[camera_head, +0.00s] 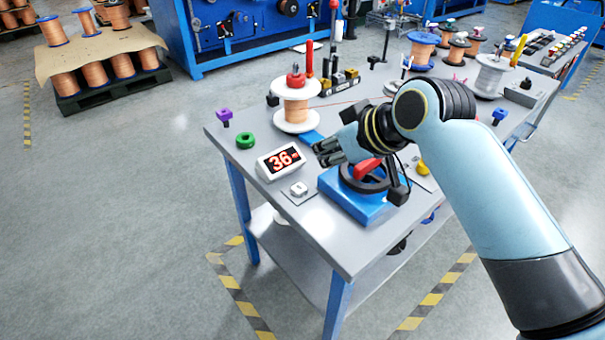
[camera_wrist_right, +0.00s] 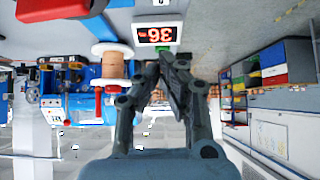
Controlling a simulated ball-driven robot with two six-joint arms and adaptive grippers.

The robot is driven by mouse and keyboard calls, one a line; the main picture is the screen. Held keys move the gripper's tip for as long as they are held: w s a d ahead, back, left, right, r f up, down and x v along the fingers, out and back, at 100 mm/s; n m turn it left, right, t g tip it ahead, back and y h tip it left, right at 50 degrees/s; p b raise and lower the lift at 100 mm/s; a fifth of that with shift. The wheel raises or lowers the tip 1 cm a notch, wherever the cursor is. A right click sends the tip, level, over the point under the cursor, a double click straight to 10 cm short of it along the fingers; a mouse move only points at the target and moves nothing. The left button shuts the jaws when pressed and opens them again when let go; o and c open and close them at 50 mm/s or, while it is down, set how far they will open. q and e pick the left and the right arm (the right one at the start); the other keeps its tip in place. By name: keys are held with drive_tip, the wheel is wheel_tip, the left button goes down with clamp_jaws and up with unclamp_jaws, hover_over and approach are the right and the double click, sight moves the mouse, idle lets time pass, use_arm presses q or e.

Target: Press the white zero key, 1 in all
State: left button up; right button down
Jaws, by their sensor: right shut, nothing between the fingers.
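The white zero key (camera_head: 298,188) sits on a small grey plate near the table's front left edge, just below the white display box (camera_head: 279,161) with red digits. The display shows 36 and a further mark; it appears upside down in the right wrist view (camera_wrist_right: 157,33). My right gripper (camera_head: 322,152) is shut and empty, above the table to the right of the display and up and right of the key. Its fingers also show in the right wrist view (camera_wrist_right: 168,62). My left gripper is not in view.
A blue base (camera_head: 355,205) with a dark ring and red lever stands right of the key, under my right arm. A copper spool (camera_head: 296,100) stands behind the display. A green ring (camera_head: 245,140) and a purple piece (camera_head: 225,116) lie at the left edge.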

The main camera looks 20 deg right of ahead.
drive_tip(key=b, duration=0.2)
hover_over(302, 188)
wheel_tip(302, 188, down, 7)
drive_tip(key=shift+f, duration=0.15)
wheel_tip(302, 188, down, 2)
drive_tip(key=shift+f, duration=0.95)
drive_tip(key=shift+f, duration=0.1)
